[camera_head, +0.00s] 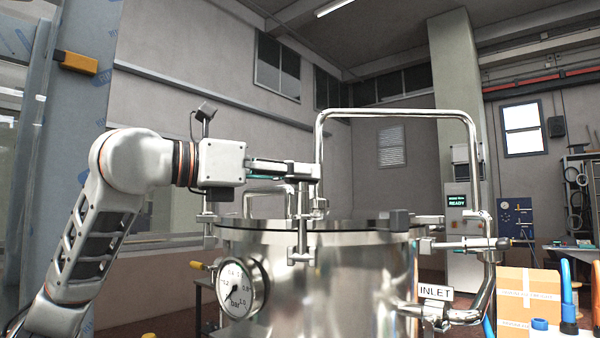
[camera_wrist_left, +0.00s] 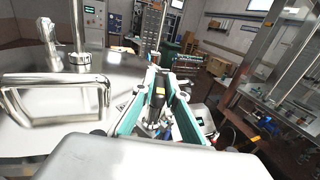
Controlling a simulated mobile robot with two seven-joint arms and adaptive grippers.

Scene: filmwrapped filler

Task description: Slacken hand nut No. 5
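A steel vessel (camera_head: 350,270) with a flat lid stands in front of me, with several clamp bolts and hand nuts around its rim. My left gripper (camera_head: 297,170) is above the near rim, level with the top of the near clamp bolt (camera_head: 303,225). In the left wrist view, its two green-lined fingers (camera_wrist_left: 161,78) lie on either side of a dark and metal fitting (camera_wrist_left: 157,98), with gaps visible beside it. The fingers look open around it; contact is not clear. I cannot read any nut number. My right gripper is not in view.
A tall bent pipe handle (camera_head: 397,112) rises over the lid. A pressure gauge (camera_head: 240,289) sits on the vessel's near side. Another clamp (camera_head: 462,244) sticks out at the right, above the INLET sign (camera_head: 435,292). A cardboard box (camera_head: 528,292) stands at right.

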